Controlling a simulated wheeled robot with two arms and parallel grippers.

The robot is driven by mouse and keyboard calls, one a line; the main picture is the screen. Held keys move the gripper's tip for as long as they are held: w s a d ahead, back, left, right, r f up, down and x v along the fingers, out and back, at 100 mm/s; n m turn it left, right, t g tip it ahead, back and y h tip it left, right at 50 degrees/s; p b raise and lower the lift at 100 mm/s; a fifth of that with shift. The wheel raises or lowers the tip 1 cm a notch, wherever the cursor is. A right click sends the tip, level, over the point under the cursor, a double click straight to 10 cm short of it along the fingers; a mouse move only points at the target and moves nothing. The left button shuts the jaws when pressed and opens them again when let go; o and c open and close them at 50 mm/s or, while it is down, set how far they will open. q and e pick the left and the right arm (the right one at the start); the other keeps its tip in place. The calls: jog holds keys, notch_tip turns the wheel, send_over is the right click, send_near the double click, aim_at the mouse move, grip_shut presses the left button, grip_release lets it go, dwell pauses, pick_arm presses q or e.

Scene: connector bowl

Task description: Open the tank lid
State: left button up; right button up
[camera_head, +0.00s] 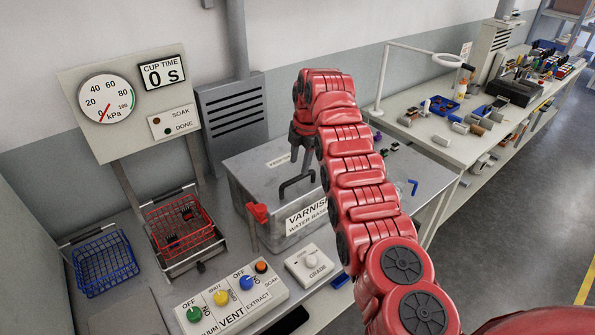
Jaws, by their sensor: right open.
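The tank (283,228) is a grey metal box with a label reading "VARNISH WATER BASED" on its front. Its flat grey lid (255,165) lies closed on top. A dark bent handle (297,182) stands at the lid's front. My right arm reaches in from the lower right and covers the right part of the tank. My right gripper (303,153) points down over the lid, behind the handle in the picture. It is open and holds nothing that I can see. Whether its fingertips touch the lid is unclear. My left gripper is out of view.
A red lever (257,212) sticks out at the tank's left. A control panel (232,302) and grade dial box (310,264) stand in front. Red (180,225) and blue (105,263) wire baskets are at left. A gauge board (130,105) stands behind. A cluttered bench (415,130) is at right.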

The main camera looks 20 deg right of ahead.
aim_at(297, 178)
jog(key=f, duration=0.2)
jog(key=w+f+p, duration=0.1)
jog(key=f, duration=0.1)
jog(key=shift+w+f, duration=0.1)
jog(key=shift+f, duration=0.05)
jog(key=shift+a+f+p, duration=0.15)
jog(key=shift+f+p, duration=0.15)
jog(key=shift+f, duration=0.3)
jog(key=shift+f, duration=0.1)
grip_shut()
dwell(0.8)
